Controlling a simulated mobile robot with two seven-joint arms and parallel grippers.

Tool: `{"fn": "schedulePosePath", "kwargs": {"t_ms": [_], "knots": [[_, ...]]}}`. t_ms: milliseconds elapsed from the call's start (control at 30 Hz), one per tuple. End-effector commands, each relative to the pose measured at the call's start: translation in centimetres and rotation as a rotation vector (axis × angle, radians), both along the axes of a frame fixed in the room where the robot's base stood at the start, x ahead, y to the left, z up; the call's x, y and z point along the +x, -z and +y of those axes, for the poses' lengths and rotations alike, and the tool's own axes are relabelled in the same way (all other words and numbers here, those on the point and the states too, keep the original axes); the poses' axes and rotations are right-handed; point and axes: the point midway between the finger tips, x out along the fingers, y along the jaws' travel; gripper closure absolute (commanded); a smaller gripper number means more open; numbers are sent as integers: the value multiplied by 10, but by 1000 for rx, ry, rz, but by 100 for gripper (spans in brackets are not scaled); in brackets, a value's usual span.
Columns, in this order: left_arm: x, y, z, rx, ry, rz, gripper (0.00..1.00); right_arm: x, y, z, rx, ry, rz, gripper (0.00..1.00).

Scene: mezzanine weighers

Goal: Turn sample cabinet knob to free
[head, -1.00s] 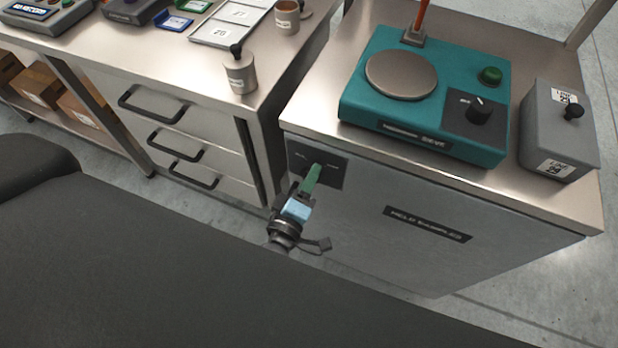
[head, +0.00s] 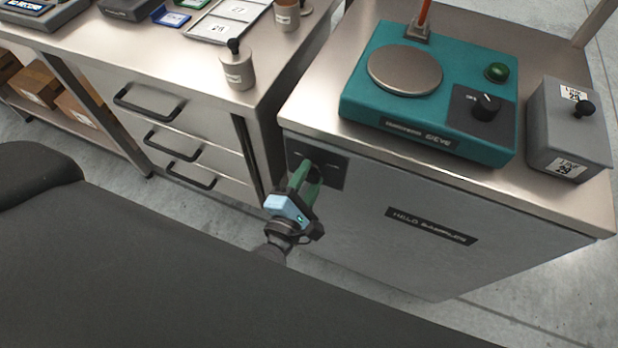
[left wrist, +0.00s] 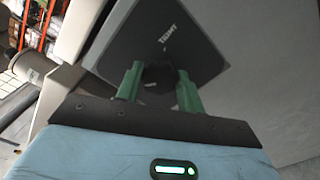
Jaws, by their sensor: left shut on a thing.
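The sample cabinet (head: 430,265) is a grey box under the steel top, with a label reading "HELD SAMPLES" on its front. Its dark knob plate (head: 331,169) is at the front's upper left. In the left wrist view the round black knob (left wrist: 158,78) sits on the dark plate, between two green fingers. My left gripper (head: 306,174) is at the plate, shut on the knob; it also shows in the left wrist view (left wrist: 160,88). The knob is hidden behind the fingers in the head view. The knob's pointer direction cannot be made out. My right gripper is not in view.
A teal sieve machine (head: 430,90) and a grey box (head: 568,130) with a black knob stand on the cabinet's top. A steel drawer bench (head: 215,125) stands to the left, with a lidded canister (head: 238,70) near its edge.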

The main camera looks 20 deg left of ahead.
Motion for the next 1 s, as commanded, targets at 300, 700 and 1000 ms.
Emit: {"fn": "schedulePosePath", "kwargs": {"t_ms": [300, 700, 1000], "knots": [[0, 0, 0, -87, -1, 3, 85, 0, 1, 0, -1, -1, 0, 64], [0, 0, 0, -99, 0, 3, 85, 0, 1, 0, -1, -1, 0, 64], [0, 0, 0, -96, 0, 3, 40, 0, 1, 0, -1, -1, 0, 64]]}}
